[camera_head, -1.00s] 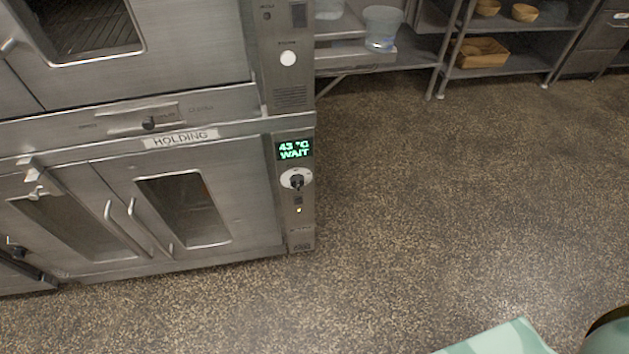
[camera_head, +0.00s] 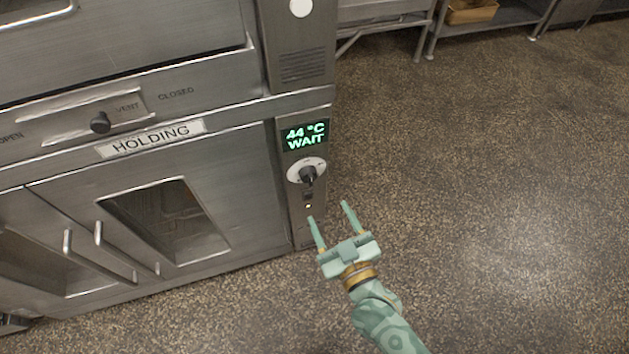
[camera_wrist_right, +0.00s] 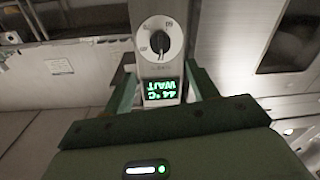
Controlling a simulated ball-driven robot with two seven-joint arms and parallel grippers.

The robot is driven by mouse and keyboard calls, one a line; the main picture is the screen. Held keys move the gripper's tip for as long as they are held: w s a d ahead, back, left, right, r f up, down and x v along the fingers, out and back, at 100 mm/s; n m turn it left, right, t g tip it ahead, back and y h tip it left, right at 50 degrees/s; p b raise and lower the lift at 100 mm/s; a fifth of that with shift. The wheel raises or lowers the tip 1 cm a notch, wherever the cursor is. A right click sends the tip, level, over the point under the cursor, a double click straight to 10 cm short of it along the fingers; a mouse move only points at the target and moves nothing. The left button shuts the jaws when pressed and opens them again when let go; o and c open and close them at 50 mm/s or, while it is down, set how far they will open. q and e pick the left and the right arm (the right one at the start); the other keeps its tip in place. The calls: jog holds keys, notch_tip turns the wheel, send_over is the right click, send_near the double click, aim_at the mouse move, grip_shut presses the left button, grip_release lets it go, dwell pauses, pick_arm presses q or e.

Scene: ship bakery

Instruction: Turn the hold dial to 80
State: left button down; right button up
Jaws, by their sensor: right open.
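The hold dial (camera_head: 307,173) is a black knob on a round white plate, on the narrow control panel right of the holding cabinet doors. Above it, a green display (camera_head: 305,136) reads "44 °C WAIT". My right gripper (camera_head: 332,212) is open and empty, its fingers pointing up toward the panel, just below and right of the dial. In the right wrist view the dial (camera_wrist_right: 158,41) and the upside-down display (camera_wrist_right: 161,90) show between the open fingers, apart from them. The dial's set value is too small to read. My left gripper is out of view.
The holding cabinet (camera_head: 90,185) with its door handles stands left of the panel. Metal shelving (camera_head: 500,18) stands at the back. The speckled floor to the right is clear.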

aim_at(312, 181)
jog(key=b+x, duration=0.1)
jog(key=x, duration=0.3)
jog(key=b+x, duration=0.2)
jog(key=x, duration=0.3)
jog(key=shift+f, duration=0.25)
jog(key=shift+w+a+r, duration=0.15)
jog(key=shift+w+a, duration=0.05)
jog(key=shift+w, duration=0.25)
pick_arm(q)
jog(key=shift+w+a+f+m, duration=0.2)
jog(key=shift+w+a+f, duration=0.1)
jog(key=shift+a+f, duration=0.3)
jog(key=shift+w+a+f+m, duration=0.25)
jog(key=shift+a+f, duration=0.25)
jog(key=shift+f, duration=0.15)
pick_arm(e)
jog(key=c, duration=1)
